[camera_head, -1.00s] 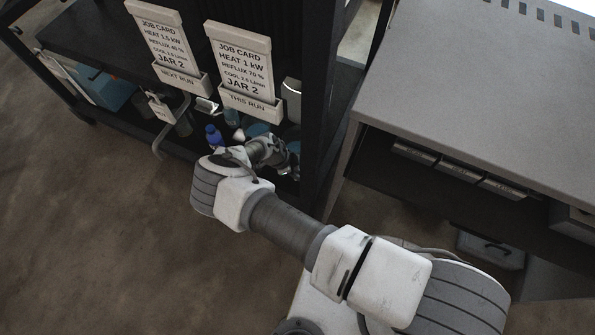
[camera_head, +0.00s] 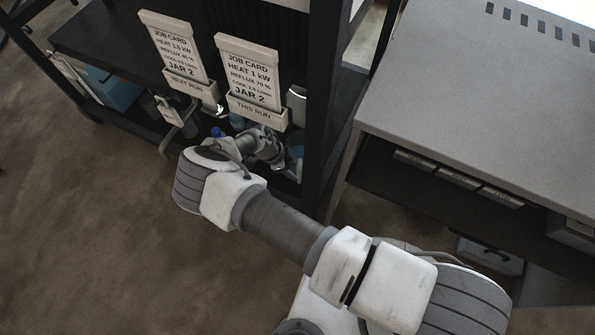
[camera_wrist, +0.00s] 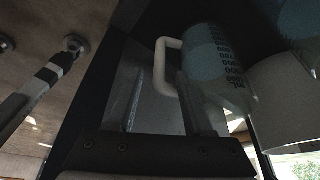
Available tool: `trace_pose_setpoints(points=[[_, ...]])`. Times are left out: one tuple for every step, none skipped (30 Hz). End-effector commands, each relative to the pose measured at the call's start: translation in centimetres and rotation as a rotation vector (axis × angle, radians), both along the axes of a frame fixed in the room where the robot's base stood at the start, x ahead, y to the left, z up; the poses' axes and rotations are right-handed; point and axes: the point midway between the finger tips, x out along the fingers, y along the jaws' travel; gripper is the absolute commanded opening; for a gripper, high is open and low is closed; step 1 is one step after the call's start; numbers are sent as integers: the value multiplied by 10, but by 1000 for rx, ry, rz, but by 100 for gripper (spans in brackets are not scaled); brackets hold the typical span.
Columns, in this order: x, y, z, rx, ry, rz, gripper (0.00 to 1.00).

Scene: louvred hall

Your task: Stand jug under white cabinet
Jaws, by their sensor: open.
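The jug (camera_wrist: 222,70) shows in the wrist view as a clear, blue-tinted vessel with dark printed marks and a white handle (camera_wrist: 160,66). My gripper (camera_wrist: 158,85) is open, with one finger on each side of the handle's lower part in the picture. I cannot tell whether either finger touches it. In the head view my gripper (camera_head: 272,152) reaches into the lower shelf of the dark rack, and my wrist hides much of what is there. I cannot make out for sure which thing is the white cabinet.
The dark rack's post (camera_head: 318,110) stands close right of my gripper. Two job cards (camera_head: 250,75) hang above it. A blue bottle (camera_head: 217,132) is partly hidden behind my wrist. A grey-topped bench (camera_head: 470,95) with trays beneath stands at right. Floor at left is clear.

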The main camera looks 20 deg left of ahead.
Motion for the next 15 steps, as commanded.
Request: trace_pose_setpoints(points=[[-2,4,14,2,1,-1,52],[-3,6,18,1,0,0,52],[-5,8,25,1,1,1,52],[-6,10,29,1,0,1,52],[-6,11,32,1,0,0,52],[-7,13,36,1,0,0,52],[-8,13,39,0,0,0,52],[-8,14,41,0,0,0,52],[-9,15,43,0,0,0,52],[-9,15,44,0,1,0,52],[-9,16,45,-1,0,0,52],[-10,16,46,-1,0,0,52],[-10,16,46,-1,0,0,52],[-10,16,46,-1,0,0,52],[-10,16,46,-1,0,0,52]])
